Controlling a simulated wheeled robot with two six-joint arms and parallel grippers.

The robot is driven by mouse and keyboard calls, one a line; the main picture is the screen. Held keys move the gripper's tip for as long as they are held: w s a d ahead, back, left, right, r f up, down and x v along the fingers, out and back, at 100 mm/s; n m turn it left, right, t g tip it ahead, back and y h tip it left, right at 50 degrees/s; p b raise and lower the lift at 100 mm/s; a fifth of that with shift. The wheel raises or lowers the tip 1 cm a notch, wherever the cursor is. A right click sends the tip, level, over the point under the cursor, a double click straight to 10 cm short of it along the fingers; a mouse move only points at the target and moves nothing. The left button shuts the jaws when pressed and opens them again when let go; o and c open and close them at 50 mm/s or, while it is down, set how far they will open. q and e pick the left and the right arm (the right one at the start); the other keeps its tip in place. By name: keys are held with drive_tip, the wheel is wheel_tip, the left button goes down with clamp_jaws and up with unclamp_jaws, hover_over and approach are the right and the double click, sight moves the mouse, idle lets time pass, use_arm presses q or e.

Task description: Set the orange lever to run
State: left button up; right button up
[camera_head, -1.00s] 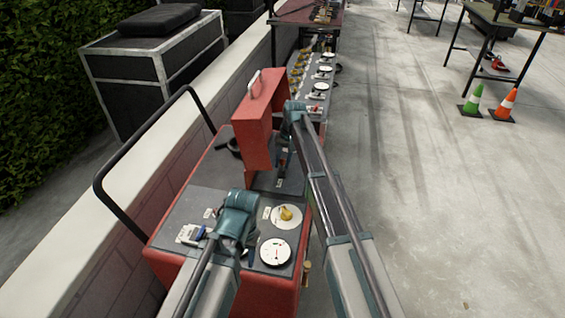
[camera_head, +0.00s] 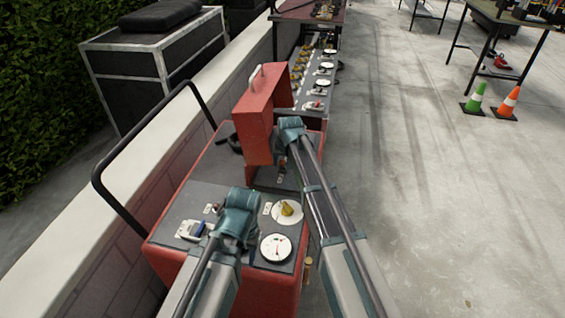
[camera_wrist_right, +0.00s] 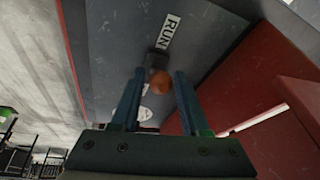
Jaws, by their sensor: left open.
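The orange lever (camera_wrist_right: 162,84) has a rounded orange end and a dark block behind it. In the right wrist view it sits close to the white RUN label (camera_wrist_right: 170,32) on a grey panel. My right gripper (camera_wrist_right: 159,74) is open, its two fingers apart on either side of the lever; I cannot tell whether they touch it. In the head view my right wrist hides the lever. My left gripper (camera_head: 232,240) is over the near part of the red cart's grey top, its fingers mostly hidden by its wrist.
Open floor lies to the right.

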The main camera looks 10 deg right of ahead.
drive_tip(key=shift+o, duration=0.8)
use_arm(q)
wheel_tip(320, 180, up, 13)
drive_tip(key=p, duration=1.2)
drive_tip(key=shift+p, duration=0.4)
use_arm(e)
drive_tip(key=a+v, duration=0.1)
drive_tip(key=v, duration=1.2)
drive_tip(key=shift+d+r, duration=0.35)
drive_tip(key=shift+d, duration=0.15)
use_arm(q)
drive_tip(key=shift+f, duration=0.1)
use_arm(e)
drive_tip(key=shift+s, duration=0.15)
drive_tip(key=s+d+f+n+g, duration=0.15)
drive_tip(key=s+d, duration=0.25)
drive_tip(key=s, duration=0.9)
drive_tip(key=s+d+m+g, duration=0.15)
drive_tip(key=s+d, duration=0.25)
drive_tip(key=s, duration=0.8)
use_arm(q)
drive_tip(key=shift+r+p, duration=0.35)
use_arm(e)
drive_tip(key=s+a+n+g+h, duration=0.1)
drive_tip(key=s+a+n, duration=0.3)
drive_tip(key=a, duration=0.7)
drive_tip(key=shift+s+r+n+h, duration=0.3)
drive_tip(key=shift+s+r+h, duration=0.15)
drive_tip(key=shift+s, duration=0.2)
